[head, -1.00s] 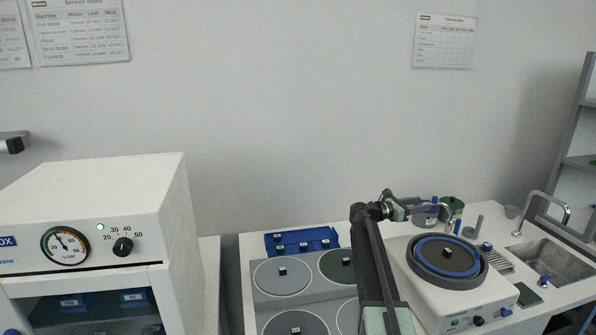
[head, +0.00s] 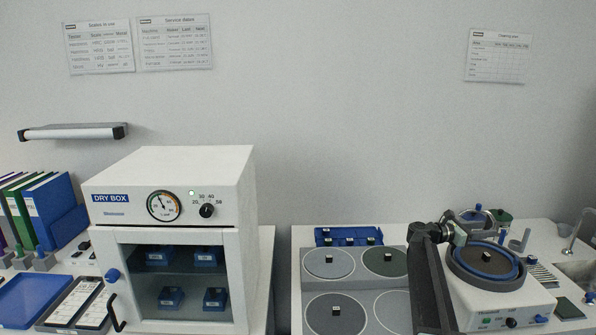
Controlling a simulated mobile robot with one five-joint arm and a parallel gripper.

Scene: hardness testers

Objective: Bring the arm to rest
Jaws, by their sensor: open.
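My arm rises from the bottom edge of the head view, right of centre, and bends at a dark joint. My gripper (head: 476,217) is at its far end, pointing right, above the back of the grinding machine. The sensor-side detail of its fingers is small, but they appear apart with nothing between them. The arm covers part of the grey plate of discs and the left side of the machine.
A white dry box (head: 172,195) stands left with its door closed. A polishing machine (head: 500,300) with a round wheel is under the gripper. A plate of round discs (head: 330,262) with small dark samples lies left of the arm. A sink (head: 578,270) is at right.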

